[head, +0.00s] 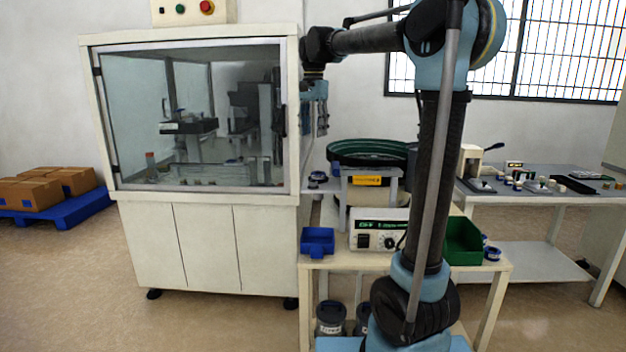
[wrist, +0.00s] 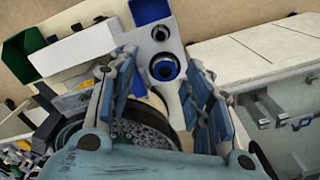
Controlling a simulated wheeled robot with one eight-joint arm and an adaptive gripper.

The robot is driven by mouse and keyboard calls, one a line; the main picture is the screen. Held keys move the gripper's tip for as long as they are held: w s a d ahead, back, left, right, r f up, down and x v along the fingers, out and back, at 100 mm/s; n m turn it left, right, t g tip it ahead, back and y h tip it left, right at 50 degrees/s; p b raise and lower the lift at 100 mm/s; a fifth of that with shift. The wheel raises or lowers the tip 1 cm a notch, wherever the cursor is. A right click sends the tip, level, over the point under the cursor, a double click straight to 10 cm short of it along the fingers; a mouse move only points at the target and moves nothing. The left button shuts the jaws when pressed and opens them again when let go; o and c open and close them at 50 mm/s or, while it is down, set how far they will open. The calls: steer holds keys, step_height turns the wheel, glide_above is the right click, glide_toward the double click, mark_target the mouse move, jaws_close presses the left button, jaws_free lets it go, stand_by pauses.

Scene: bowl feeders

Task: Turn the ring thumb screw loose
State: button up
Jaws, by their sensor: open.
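I cannot pick out the ring thumb screw with certainty. In the wrist view, a dark blue ring-shaped part (wrist: 164,68) sits on a narrow white plate, with a smaller round part (wrist: 160,33) beside it. A small dark round part (head: 317,178) shows between the cabinet and the feeder in the head view; it may be one of these. My gripper (head: 320,132) hangs beside the cabinet's right side, fingers down, above this spot. In the wrist view my gripper (wrist: 162,66) is open and empty, with the dark blue ring between its fingertips in the picture. It appears apart from it.
The green bowl feeder (head: 372,152) stands right of the gripper, above a white controller (head: 380,230). A blue bin (head: 318,240) and a green bin (head: 463,242) flank the controller. The white glazed cabinet (head: 200,205) is close on the left.

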mark_target(313, 181)
step_height(313, 181, down, 17)
steer(key=shift+a+f, duration=0.1)
steer(key=shift+f, duration=0.05)
stand_by(0.5)
steer(key=c, duration=1.1)
